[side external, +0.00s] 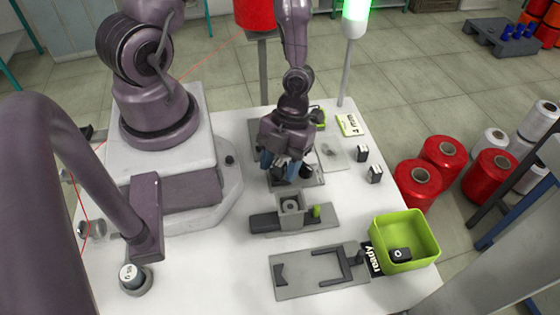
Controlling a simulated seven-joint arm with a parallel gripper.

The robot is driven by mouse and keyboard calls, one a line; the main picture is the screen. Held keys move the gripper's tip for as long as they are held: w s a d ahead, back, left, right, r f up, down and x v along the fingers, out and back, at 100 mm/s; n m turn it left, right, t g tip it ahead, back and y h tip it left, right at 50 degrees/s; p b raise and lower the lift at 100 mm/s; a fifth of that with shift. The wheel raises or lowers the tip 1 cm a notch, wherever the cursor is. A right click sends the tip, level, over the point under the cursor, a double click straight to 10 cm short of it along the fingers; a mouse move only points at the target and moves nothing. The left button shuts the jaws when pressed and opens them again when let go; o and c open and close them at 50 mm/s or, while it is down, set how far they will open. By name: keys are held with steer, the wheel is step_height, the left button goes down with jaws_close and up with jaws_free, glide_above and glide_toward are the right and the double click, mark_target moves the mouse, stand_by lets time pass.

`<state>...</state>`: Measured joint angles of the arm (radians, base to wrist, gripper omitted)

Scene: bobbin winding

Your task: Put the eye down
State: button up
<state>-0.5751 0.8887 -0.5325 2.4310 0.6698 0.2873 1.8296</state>
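My gripper (284,172) points down over a grey plate (314,182) behind the middle fixture. Its dark body and blue-grey parts cover most of what is beneath it. I cannot tell whether its fingers are open or shut, or whether they hold anything. I cannot make out the eye for certain; it may be hidden under the gripper. In front stands a grey block fixture (291,206) with a round part in it and a small green knob (316,211) at its right.
A flat grey plate with brackets (300,283) lies at the front. A green bin (407,236) holding a dark bobbin-like piece (400,254) is at right. Small black-and-white blocks (375,174) stand at the right edge. A white labelled spool (131,274) sits front left. Thin red thread crosses behind.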

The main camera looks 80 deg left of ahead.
steer(key=shift+r, duration=0.35)
steer(key=w+a+r+n+t+y, duration=0.1)
steer(key=w+a+r+n+y, duration=0.15)
steer(key=r+n, duration=0.6)
steer(key=w+a+r+n+t+y, duration=0.15)
steer(key=a+r+n+y, duration=0.35)
steer(key=r, duration=0.7)
steer(key=s+d+r+n+t+h, duration=0.1)
steer(key=r+n+t+h, duration=0.1)
steer(key=r+n, duration=0.3)
steer(key=s+d+r+n+t+h, duration=0.2)
steer(key=r+n+t, duration=0.2)
steer(key=r+n, duration=0.2)
steer(key=shift+s+d+r+n, duration=0.15)
steer(key=shift+s+d+n, duration=0.1)
steer(key=shift+n, duration=1)
